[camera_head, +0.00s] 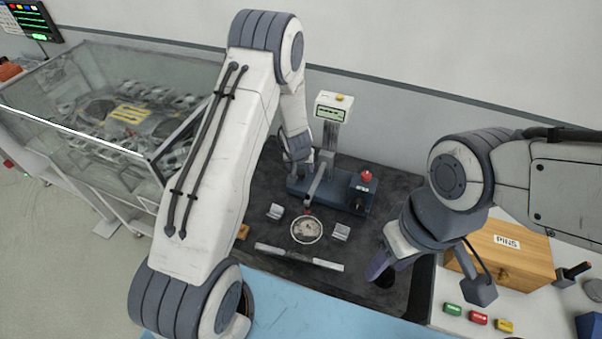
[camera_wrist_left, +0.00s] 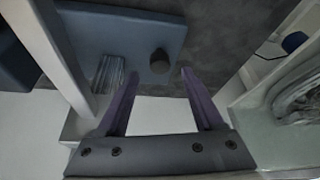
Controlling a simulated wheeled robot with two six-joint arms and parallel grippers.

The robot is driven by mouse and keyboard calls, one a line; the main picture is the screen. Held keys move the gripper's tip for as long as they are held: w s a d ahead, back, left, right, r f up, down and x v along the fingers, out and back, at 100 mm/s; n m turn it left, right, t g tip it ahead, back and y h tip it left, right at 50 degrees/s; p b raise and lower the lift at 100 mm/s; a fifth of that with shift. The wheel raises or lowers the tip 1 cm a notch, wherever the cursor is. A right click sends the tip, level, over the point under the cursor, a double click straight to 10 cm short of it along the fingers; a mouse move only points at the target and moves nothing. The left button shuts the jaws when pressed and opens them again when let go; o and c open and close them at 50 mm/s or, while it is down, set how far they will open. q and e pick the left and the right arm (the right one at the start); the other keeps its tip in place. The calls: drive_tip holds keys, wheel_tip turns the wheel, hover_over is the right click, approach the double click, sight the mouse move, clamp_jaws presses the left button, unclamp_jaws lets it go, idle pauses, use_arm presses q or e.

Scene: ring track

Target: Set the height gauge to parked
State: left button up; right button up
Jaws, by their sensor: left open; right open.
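The height gauge has a dark blue base (camera_head: 338,194), an upright column and a display head (camera_head: 333,107) with a green screen. A red knob (camera_head: 366,175) stands at the base's right end. A slim arm (camera_head: 318,185) reaches forward to a round disc (camera_head: 306,229). My left gripper (camera_head: 297,150) is at the gauge's left rear; its fingertips are hard to make out there. In the left wrist view, its purple fingers (camera_wrist_left: 155,90) are open and empty, with a dark round knob (camera_wrist_left: 160,62) just beyond them. My right gripper (camera_head: 430,278) is open and empty at the right.
A dark plate (camera_head: 262,195) carries the gauge, two small metal blocks and a pale bar (camera_head: 298,257). A wooden PINS box (camera_head: 520,262) and coloured pieces lie at the right. A glass case (camera_head: 110,100) stands at the left.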

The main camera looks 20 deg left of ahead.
sight(301, 172)
use_arm(q)
drive_tip(key=shift+x, duration=2.2)
clamp_jaws()
